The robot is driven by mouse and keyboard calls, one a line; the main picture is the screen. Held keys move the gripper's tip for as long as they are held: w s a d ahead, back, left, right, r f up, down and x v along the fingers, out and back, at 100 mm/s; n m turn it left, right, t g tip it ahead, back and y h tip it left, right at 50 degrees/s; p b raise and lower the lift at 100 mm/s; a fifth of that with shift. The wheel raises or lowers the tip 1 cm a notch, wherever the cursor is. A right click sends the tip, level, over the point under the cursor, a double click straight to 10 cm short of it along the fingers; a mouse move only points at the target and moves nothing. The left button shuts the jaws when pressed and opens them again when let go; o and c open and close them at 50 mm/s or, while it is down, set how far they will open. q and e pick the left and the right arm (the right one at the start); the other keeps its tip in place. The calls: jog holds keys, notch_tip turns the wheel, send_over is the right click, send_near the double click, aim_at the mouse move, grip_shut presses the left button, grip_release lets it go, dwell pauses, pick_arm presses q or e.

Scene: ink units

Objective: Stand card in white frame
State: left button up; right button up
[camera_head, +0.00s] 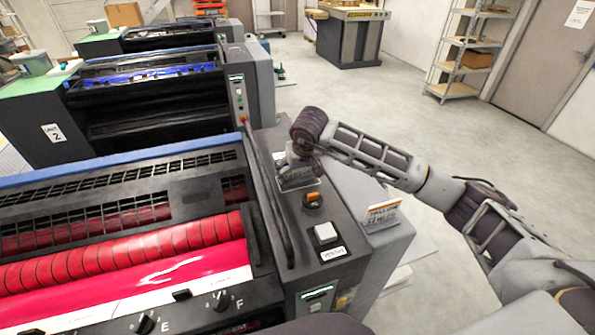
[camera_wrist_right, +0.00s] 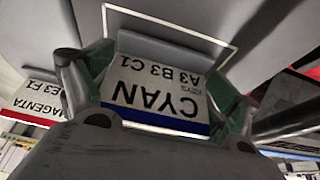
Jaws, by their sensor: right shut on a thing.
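A white card (camera_wrist_right: 154,97) with a blue band reads CYAN A3 B3 C1, upside down in the right wrist view. My right gripper (camera_wrist_right: 160,78) is shut on it, one finger at each side edge. A thin white frame (camera_wrist_right: 170,24) is outlined on a grey surface beyond the card. The card overlaps the frame's area in this view; I cannot tell if it touches that surface. In the head view my right gripper (camera_head: 298,178) is over the dark console top, and the card is not clear there. My left gripper is not in view.
A MAGENTA card (camera_wrist_right: 32,102) shows at left in the wrist view. In the head view, the console (camera_head: 330,215) bears an orange knob (camera_head: 313,199) and a white button (camera_head: 326,233). A labelled card (camera_head: 383,211) is at its right edge. The press with red rollers (camera_head: 130,255) fills the left.

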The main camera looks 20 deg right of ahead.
jog(key=o, duration=0.8)
jog(key=shift+r, duration=0.1)
jog(key=b+v, duration=0.1)
jog(key=v, duration=1.1)
